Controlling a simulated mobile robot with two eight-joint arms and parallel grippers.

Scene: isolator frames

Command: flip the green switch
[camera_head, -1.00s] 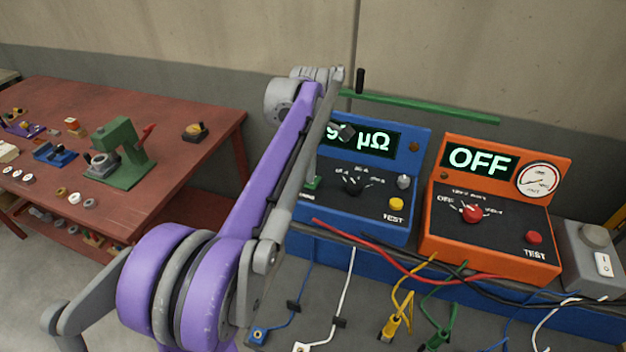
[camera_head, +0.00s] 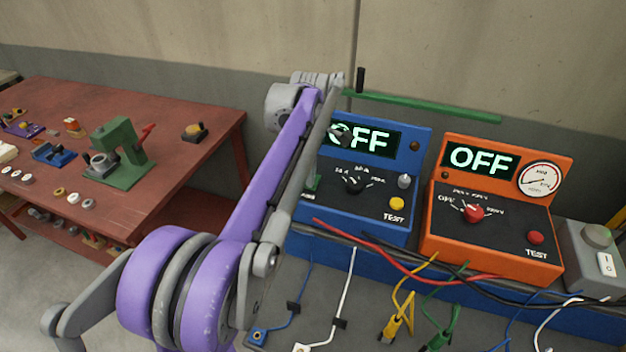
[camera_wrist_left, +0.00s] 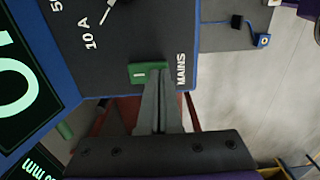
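The green switch (camera_wrist_left: 147,70) is a small green rocker beside the word MAINS on the dark panel of the blue tester (camera_head: 405,225). In the head view only a bit of the switch (camera_head: 313,183) shows, at the left edge of the panel behind my left arm. My left gripper (camera_wrist_left: 160,98) has its fingers together and empty, with the tips at the edge of the switch. I cannot tell whether they touch it. The tester's display (camera_head: 362,138) reads OFF. My right gripper is not in view.
An orange tester (camera_head: 430,230) reading OFF stands at the right, beside a grey box (camera_head: 590,262) with a white switch. Red, black, yellow and green leads cross in front. A red table (camera_head: 190,120) with parts and a green press (camera_head: 122,150) is at the left.

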